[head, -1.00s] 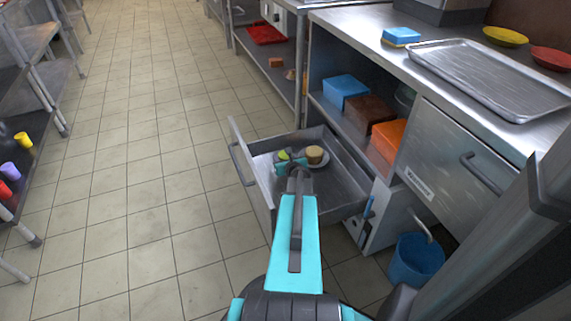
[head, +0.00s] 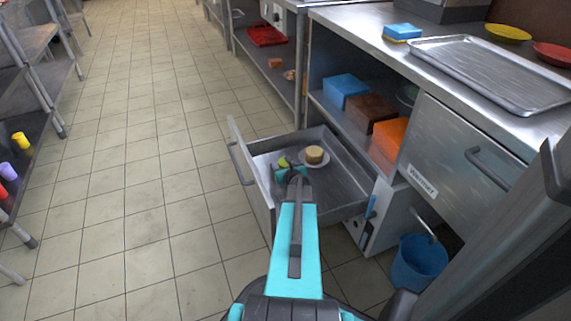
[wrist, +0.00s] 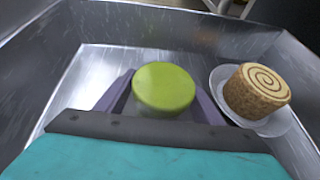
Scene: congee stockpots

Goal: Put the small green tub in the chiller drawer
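The small green tub (wrist: 164,87) has a round green lid and a paler body. In the wrist view it sits between the two purple fingers of my gripper (wrist: 165,92), which lie close against both sides. The head view shows the tub (head: 283,161) small, at my gripper (head: 291,172), inside the open drawer's outline. The drawer (head: 340,193) is a pulled-out metal one below the counter; its inside walls fill the wrist view (wrist: 32,88). I cannot tell whether the tub's base touches the drawer floor.
A swirled cake roll (wrist: 257,91) on a white saucer (wrist: 272,124) stands in the drawer right of the tub. A closed drawer labelled Warmer (head: 455,150) is to the right. A blue bucket (head: 418,262) stands on the floor below it. The tiled floor at left is clear.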

